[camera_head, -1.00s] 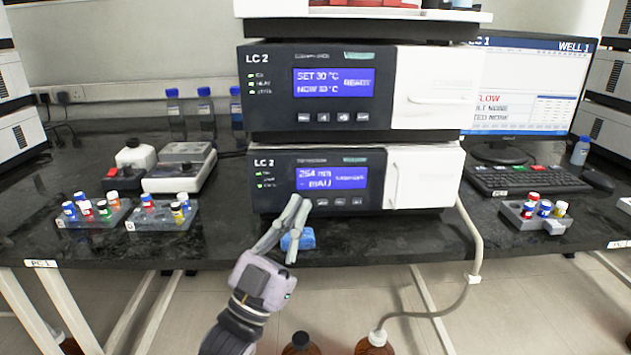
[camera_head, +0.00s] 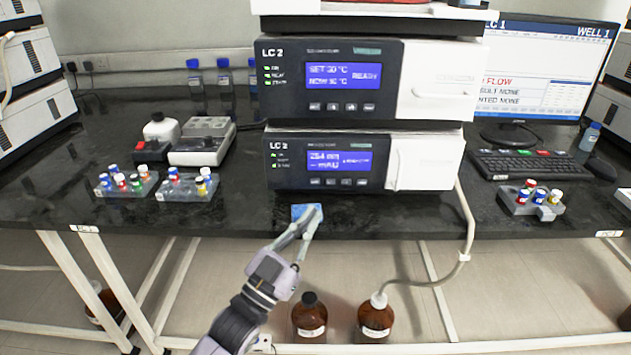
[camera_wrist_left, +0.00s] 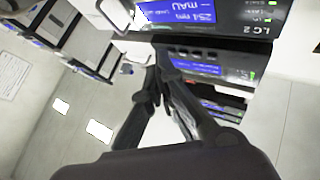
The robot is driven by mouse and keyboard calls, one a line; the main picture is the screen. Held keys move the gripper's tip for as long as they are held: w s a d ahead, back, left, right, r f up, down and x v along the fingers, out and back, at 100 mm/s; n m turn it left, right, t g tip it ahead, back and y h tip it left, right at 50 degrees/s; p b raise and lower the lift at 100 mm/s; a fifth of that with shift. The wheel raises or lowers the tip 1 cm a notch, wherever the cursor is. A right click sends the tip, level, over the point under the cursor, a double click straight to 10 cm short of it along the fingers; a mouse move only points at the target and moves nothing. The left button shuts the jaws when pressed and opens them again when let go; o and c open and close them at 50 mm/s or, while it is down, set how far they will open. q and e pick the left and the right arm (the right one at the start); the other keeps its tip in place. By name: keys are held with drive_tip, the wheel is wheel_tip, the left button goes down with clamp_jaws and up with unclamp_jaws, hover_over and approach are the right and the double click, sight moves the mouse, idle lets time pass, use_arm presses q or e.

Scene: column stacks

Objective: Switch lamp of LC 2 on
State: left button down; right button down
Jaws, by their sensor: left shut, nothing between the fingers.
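The lower LC 2 module (camera_head: 280,185) has a blue display (camera_head: 339,161) reading about 254 nm and mAU; small text at its right is too blurred to read. A row of buttons (camera_head: 345,182) runs under the display, with small indicator lights at the left. My left gripper (camera_head: 313,212) is shut and empty, in front of and below the module, apart from the buttons. In the left wrist view its fingertips (camera_wrist_left: 158,66) are together, and the module's display (camera_wrist_left: 180,12) shows upside down above them.
The upper LC 2 module (camera_head: 290,105) shows SET 30 °C and READY. Vial racks (camera_head: 185,190) stand left, a keyboard (camera_head: 530,165) right. Brown bottles (camera_head: 309,315) stand below the bench.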

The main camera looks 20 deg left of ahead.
sight(315, 181)
use_arm(q)
drive_tip(key=shift+w, duration=0.1)
use_arm(e)
drive_tip(key=shift+r, duration=0.1)
